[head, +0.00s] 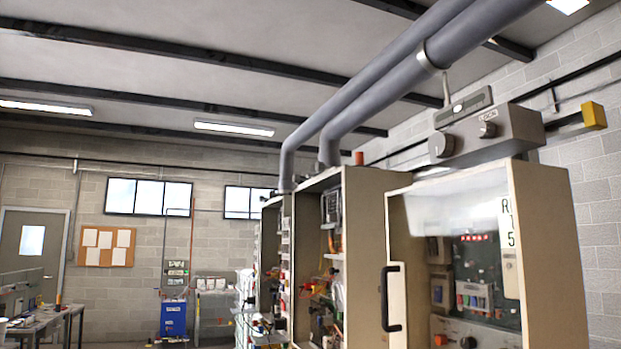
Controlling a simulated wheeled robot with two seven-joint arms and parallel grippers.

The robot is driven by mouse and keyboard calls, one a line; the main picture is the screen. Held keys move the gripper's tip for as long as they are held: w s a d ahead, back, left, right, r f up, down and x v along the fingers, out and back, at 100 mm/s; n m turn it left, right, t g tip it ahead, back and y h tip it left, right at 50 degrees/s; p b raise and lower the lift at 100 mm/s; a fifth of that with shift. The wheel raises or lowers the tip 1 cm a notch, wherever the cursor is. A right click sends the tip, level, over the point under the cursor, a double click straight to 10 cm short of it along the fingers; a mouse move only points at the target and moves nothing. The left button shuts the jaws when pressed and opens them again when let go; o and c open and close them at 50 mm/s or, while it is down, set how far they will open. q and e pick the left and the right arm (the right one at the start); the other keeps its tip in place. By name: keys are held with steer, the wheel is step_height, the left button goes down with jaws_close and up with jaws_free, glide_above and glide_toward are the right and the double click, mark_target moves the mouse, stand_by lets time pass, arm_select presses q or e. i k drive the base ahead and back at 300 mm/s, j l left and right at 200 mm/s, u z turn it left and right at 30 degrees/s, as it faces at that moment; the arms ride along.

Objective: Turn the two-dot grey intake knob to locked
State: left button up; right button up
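A grey control box (510,135) sits above the right-hand cabinet in the head view. On its front are a large round grey knob (441,146) at the left and a smaller dark grey knob (487,130) to its right. Lettering that seems to read LOCK (488,115) is above the smaller knob. Dot marks are too small to see, so I cannot tell which knob is the two-dot intake knob or how it is set. Neither of my grippers is in view.
A beige cabinet (552,255) with a clear front and a black handle (391,298) stands below the box. More open cabinets (370,225) stand to its left. Grey pipes (400,80) run overhead. A workbench (50,320) and blue unit (173,318) are at the far left.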

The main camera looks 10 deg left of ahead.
mark_target(320, 166)
steer(key=i+j, duration=0.2)
steer(key=i+j+z, duration=0.15)
steer(key=j, duration=0.25)
steer(key=i+j, duration=0.2)
steer(key=i+j+z, duration=0.15)
steer(key=j, duration=0.25)
steer(key=i+j, duration=0.2)
steer(key=j, duration=0.15)
steer(key=i+j+z, duration=0.15)
steer(key=j, duration=0.2)
steer(key=i+j, duration=0.2)
steer(key=j, duration=0.15)
steer(key=z, duration=0.05)
